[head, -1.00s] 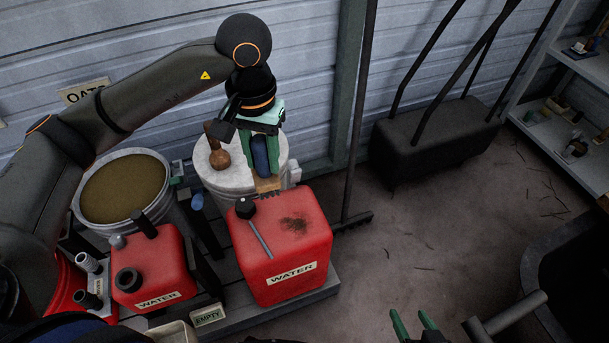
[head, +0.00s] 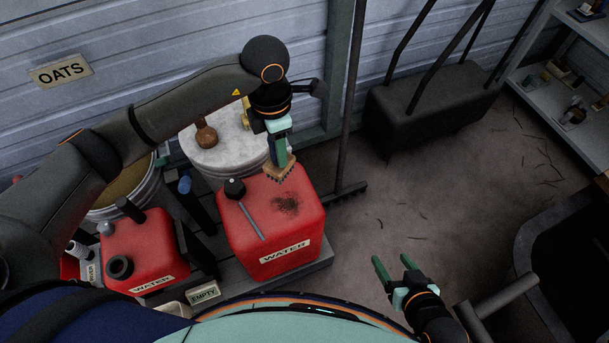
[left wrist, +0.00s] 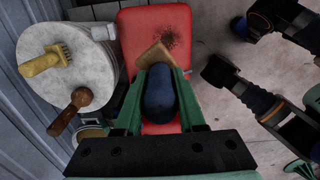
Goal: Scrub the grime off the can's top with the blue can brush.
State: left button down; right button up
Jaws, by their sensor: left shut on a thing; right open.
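The large red water can (head: 262,240) stands on a low dark platform. A dark patch of grime (head: 286,204) marks its top, and it also shows in the left wrist view (left wrist: 165,40). My left gripper (head: 279,157) is shut on the blue can brush (left wrist: 159,92). The brush's wooden head (head: 280,172) is over the back part of the can's top, just behind the grime. Whether the bristles touch the can is unclear. My right gripper (head: 393,278) is open and empty over the floor, right of the can.
A pale round drum (head: 222,150) behind the can carries a brown wooden-handled tool (head: 206,133) and a yellow brush (left wrist: 43,61). A smaller red can (head: 143,250) stands to the left. A black cap (head: 235,188) and grey rod (head: 250,220) are on the large can's top.

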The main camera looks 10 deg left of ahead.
pick_arm(q)
jog(key=d+f+n, duration=0.2)
jog(key=f+n, duration=0.1)
jog(key=n, duration=0.7)
jog(key=s+d+f+n, duration=0.1)
jog(key=d+f+n, duration=0.2)
jog(key=n, duration=0.7)
jog(key=shift+s+d+f+p, duration=0.3)
jog(key=shift+d+f+p, duration=0.05)
jog(key=shift+f, duration=0.3)
notch_tip(320, 180, down, 5)
jog(key=b, duration=0.3)
jog(key=shift+r, duration=0.2)
jog(key=shift+f, duration=0.25)
